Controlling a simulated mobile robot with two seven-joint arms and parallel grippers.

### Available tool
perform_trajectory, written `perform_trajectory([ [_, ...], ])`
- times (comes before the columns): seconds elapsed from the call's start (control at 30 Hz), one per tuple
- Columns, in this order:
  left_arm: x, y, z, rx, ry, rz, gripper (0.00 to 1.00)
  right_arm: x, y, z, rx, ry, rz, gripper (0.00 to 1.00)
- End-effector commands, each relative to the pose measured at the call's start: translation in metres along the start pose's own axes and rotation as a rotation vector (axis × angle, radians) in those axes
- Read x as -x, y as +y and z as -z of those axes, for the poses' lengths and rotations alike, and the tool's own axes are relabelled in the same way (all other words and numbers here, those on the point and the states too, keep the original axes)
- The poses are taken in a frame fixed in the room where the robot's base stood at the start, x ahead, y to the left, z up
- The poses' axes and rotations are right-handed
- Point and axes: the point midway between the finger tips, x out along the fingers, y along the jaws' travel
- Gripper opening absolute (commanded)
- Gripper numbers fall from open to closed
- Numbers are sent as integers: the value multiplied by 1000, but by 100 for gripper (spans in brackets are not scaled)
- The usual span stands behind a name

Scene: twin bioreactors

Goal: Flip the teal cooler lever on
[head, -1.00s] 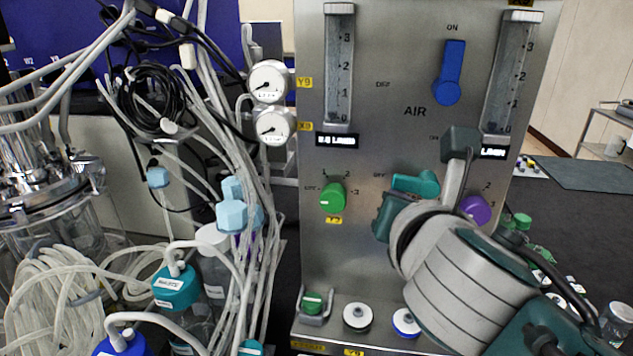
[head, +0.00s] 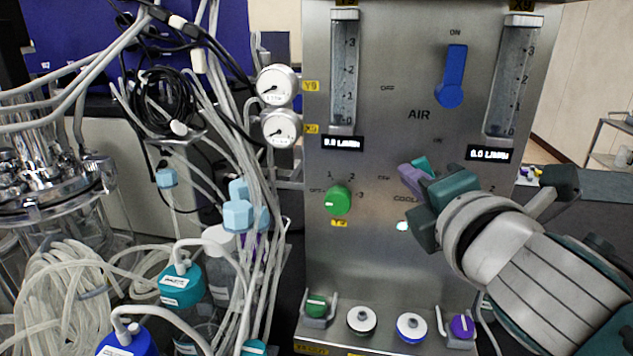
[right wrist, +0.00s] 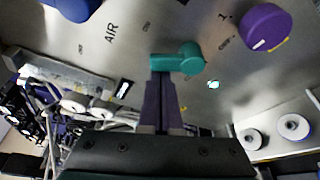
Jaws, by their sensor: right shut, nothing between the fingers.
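The teal cooler lever (head: 423,166) is mostly hidden behind my right gripper in the head view; only a bit of its upper end shows. In the right wrist view the lever (right wrist: 183,60) shows whole, its round hub to the right and its handle to the left, which is mostly upward and a little left on the panel. My right gripper (head: 411,178) has its purple fingers shut and empty. In the right wrist view the fingertips (right wrist: 161,78) are at the handle, seemingly touching it. A small light (head: 402,226) glows by the cooler label. My left gripper is out of view.
A blue air lever (head: 453,76) points up above. A green knob (head: 337,200) is left of the gripper, and a purple knob (right wrist: 265,30) shows in the right wrist view. Tubes (head: 262,190) and bottles crowd the left. Several ports line the panel's foot (head: 390,351).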

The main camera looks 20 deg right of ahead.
Motion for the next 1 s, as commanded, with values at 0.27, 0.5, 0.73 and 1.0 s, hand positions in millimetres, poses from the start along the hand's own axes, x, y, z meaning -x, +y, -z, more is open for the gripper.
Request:
perform_trajectory([
  [0.27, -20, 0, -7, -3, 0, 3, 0, 2, -1, -7, -225, -2, -78, 0],
  [0.5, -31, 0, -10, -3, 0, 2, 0, 5, 1, -12, -365, -1, -127, 0],
  [0.73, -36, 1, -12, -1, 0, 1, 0, 6, 3, -16, -439, -1, -153, 0],
  [1.0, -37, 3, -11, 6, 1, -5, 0, 6, 4, -17, -463, 0, -161, 0],
])
